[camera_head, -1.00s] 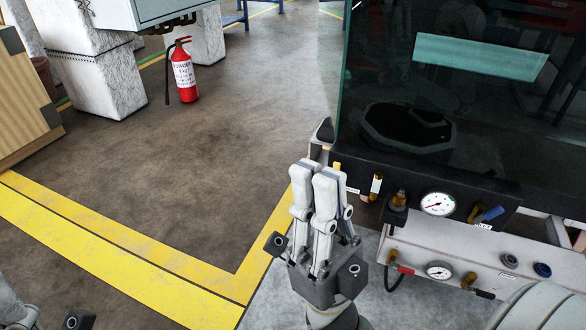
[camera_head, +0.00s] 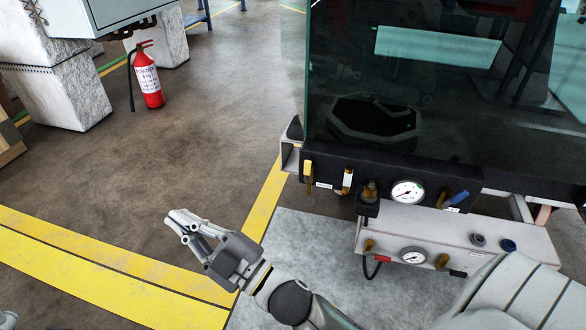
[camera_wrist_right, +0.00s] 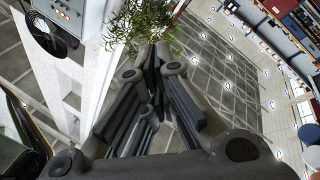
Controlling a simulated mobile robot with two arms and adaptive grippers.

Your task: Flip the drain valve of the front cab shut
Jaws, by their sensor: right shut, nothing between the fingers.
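The front cab's black panel (camera_head: 325,167) runs below its dark glass. It carries a yellow-handled valve (camera_head: 308,170) at the left end, a white-handled valve (camera_head: 347,180) and a blue-handled valve (camera_head: 457,199). On the grey shelf below are a red-handled valve (camera_head: 381,258) and a black-handled valve (camera_head: 457,273). The labels are too small to read, so I cannot tell which is the drain valve. My right gripper (camera_head: 180,221) is shut and empty, left of the panel and apart from every valve. Its closed fingers also fill the right wrist view (camera_wrist_right: 153,62). My left gripper is not shown.
A round gauge (camera_head: 407,192) sits on the panel and another gauge (camera_head: 413,256) on the shelf. A bracket (camera_head: 290,155) juts out at the panel's left end. A red fire extinguisher (camera_head: 149,80) stands far back left. Open floor lies left of the cab.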

